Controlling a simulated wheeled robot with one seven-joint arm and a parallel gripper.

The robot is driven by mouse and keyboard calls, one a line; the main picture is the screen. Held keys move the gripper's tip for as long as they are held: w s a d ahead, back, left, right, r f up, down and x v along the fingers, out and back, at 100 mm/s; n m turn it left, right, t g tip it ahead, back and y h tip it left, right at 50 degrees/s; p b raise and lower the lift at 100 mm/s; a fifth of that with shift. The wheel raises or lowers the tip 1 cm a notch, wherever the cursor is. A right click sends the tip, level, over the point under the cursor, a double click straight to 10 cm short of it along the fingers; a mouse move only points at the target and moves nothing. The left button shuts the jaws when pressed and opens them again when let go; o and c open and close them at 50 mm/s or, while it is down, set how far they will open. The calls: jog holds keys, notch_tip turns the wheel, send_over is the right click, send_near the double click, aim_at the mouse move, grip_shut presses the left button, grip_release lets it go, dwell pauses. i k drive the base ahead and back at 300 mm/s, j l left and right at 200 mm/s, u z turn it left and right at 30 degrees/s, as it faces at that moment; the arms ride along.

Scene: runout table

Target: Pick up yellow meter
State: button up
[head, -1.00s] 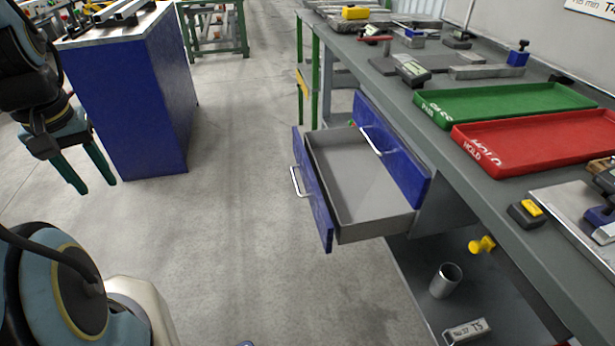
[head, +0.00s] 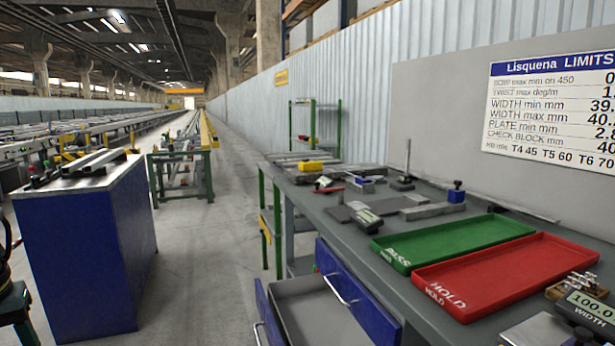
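A small yellow block-like thing (head: 311,165), which may be the yellow meter, lies at the far end of the grey workbench (head: 330,207), by some flat grey bars. It is too small for me to read any display on it. A dark handheld meter with a pale display (head: 367,219) lies nearer, left of the green tray. My gripper is not in view; only a dark bit of my arm shows at the left edge.
A green tray (head: 455,238) and a red HOLD tray (head: 505,275) lie on the bench. A drawer (head: 310,312) stands open below its front edge. A dark WIDTH display (head: 588,312) is at lower right. A blue cabinet (head: 75,265) stands left, with clear floor between.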

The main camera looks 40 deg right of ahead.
aim_at(313, 165)
jog(key=i+l+z, duration=0.25)
jog(key=i, duration=0.4)
jog(key=i+z, duration=0.3)
jog(key=i, duration=0.35)
jog(key=i+z, duration=0.25)
jog(key=i, duration=0.45)
jog(key=i+j+z, duration=0.3)
jog(key=i, duration=0.35)
